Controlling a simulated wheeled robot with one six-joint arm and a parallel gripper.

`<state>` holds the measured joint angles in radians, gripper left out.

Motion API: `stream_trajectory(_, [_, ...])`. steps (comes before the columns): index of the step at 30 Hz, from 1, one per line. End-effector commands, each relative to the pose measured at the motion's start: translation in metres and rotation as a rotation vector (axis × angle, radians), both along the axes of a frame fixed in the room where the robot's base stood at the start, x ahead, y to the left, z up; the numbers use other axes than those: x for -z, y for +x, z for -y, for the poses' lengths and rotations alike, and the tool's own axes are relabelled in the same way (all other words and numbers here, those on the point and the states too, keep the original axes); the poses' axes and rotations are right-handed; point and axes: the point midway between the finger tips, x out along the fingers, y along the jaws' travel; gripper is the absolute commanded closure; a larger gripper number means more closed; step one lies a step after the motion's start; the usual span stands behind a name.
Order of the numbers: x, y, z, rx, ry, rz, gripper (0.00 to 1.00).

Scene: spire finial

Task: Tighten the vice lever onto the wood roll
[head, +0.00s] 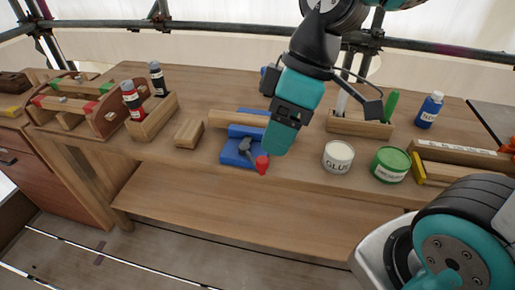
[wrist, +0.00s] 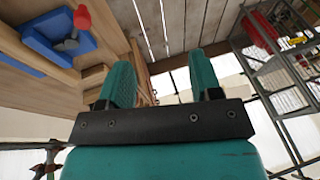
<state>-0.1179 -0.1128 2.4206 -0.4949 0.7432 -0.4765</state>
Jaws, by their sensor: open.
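The blue vice (head: 233,157) sits near the front edge of the workbench. Its dark grey lever (head: 245,147) ends in a red knob (head: 262,165) that points toward the front. The pale wood roll (head: 232,119) lies across the back of the vice; its right part is hidden behind my gripper. My teal gripper (head: 279,138) hangs just right of the vice and appears apart from the lever. In the wrist view, my gripper (wrist: 160,78) is open with nothing between its fingers. There the blue vice (wrist: 42,45) and red knob (wrist: 82,18) show at the upper left, outside the fingers.
A glue tin (head: 338,158) and a green tin (head: 390,165) stand right of my gripper. A small wood block (head: 188,133) and a bottle holder (head: 153,116) are left of the vice. A lower shelf (head: 230,200) runs below the bench front.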

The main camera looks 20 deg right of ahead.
Motion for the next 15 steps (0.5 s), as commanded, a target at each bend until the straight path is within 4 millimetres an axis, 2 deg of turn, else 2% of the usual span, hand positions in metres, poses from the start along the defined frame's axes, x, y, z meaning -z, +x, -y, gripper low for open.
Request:
stream_trajectory(1, [-0.004, 0.022, 0.010, -0.080, 0.002, 0.018, 0.42])
stream_trajectory(6, [0.006, 0.083, 0.045, -0.416, 0.025, 0.124, 0.42])
stream_trajectory(10, [0.017, 0.111, 0.071, -0.602, 0.045, 0.188, 0.42])
stream_trajectory(15, [0.028, 0.126, 0.087, -0.720, 0.059, 0.235, 0.42])
